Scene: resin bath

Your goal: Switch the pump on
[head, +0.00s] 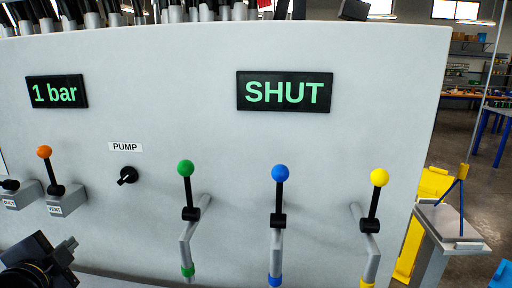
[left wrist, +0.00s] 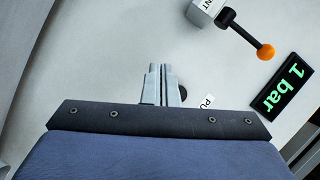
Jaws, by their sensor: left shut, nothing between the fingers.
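The pump switch (head: 127,175) is a small black rotary knob on the grey panel, under a white PUMP label (head: 125,147). Its pointer end is turned to the lower left. My left gripper (head: 70,243) is at the lower left of the head view, below and left of the knob, and apart from it in that picture. In the left wrist view its fingers (left wrist: 162,69) are closed together and empty. They hide most of a dark round piece, probably the knob (left wrist: 184,92), beside the partly covered label (left wrist: 207,102). My right gripper is not in view.
An orange-knobbed VENT lever (head: 45,153) and a black-knobbed lever (head: 11,185) stand out left of the switch. Green (head: 186,168), blue (head: 280,172) and yellow (head: 379,177) valve levers stand to the right. Displays read "1 bar" (head: 57,92) and "SHUT" (head: 284,92).

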